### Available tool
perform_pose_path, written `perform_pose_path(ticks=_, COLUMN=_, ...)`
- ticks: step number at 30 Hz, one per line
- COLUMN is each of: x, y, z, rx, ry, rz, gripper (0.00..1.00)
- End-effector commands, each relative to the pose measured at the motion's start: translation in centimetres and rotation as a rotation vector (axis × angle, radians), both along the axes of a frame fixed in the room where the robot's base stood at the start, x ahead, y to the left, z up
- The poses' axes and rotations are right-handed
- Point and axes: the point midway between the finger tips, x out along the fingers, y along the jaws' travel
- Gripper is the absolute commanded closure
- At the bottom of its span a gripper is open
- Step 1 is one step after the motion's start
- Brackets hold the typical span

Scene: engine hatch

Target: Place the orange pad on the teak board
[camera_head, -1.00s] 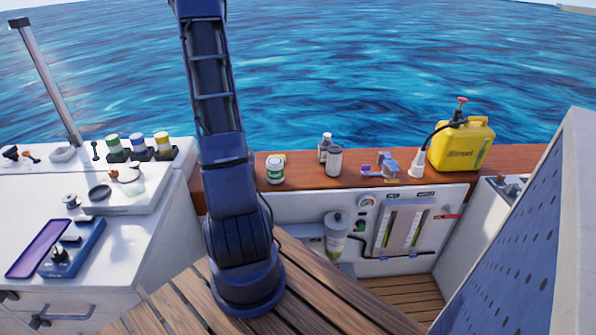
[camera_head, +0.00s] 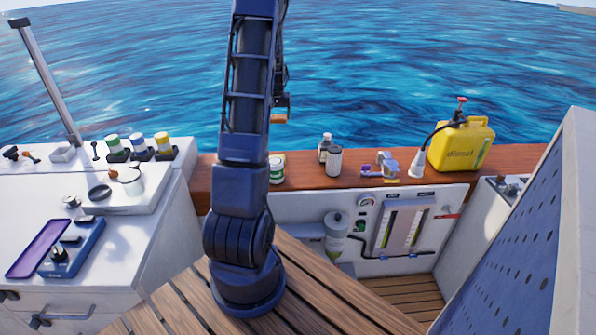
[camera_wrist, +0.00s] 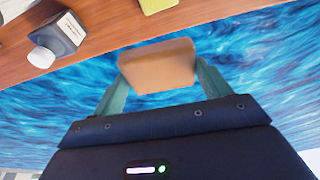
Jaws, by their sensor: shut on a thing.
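The orange pad (camera_wrist: 157,65) is gripped between the two fingers of my gripper (camera_wrist: 157,80) in the wrist view. In the head view the orange pad (camera_head: 279,118) shows as a small orange edge under my gripper (camera_head: 281,104), right of my arm, against the water. My arm hides part of the gripper there. A reddish-brown wooden ledge (camera_head: 306,175) runs along the far side, and its surface also shows in the wrist view (camera_wrist: 110,15). Slatted brown wood (camera_head: 330,275) lies in front, around my arm's base. I cannot tell which of these is the teak board.
On the ledge stand a green-and-white jar (camera_head: 276,171), a grey bottle (camera_head: 325,147), a grey canister (camera_head: 334,161), a purple-and-grey item (camera_head: 384,165) and a yellow diesel can (camera_head: 461,146). A yellow object (camera_wrist: 158,4) lies near the ledge's edge. A white counter (camera_head: 110,255) is at left.

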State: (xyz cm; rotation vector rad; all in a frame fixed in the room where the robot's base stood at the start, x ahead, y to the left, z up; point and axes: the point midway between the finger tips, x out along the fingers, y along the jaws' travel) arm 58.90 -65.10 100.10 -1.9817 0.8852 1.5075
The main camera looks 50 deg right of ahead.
Motion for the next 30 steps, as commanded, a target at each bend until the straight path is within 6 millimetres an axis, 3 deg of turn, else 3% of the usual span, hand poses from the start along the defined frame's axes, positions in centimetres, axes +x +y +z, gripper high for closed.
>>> perform_pose_path(ticks=6, x=-5.1, y=-3.3, z=-0.5, rx=-0.001, ry=-0.001, rz=-0.012, gripper=0.49)
perform_pose_path(ticks=12, x=-8.0, y=-4.8, z=-0.7, rx=0.000, ry=0.000, rz=-0.016, gripper=0.49)
perform_pose_path(ticks=17, x=-8.9, y=-5.2, z=-1.2, rx=0.001, ry=0.001, rz=-0.015, gripper=0.49)
perform_pose_path(ticks=20, x=-9.0, y=-5.2, z=-2.5, rx=0.002, ry=0.001, rz=-0.014, gripper=0.49)
perform_pose_path(ticks=30, x=-9.0, y=-5.2, z=-9.8, rx=0.004, ry=0.002, rz=-0.014, gripper=0.49)
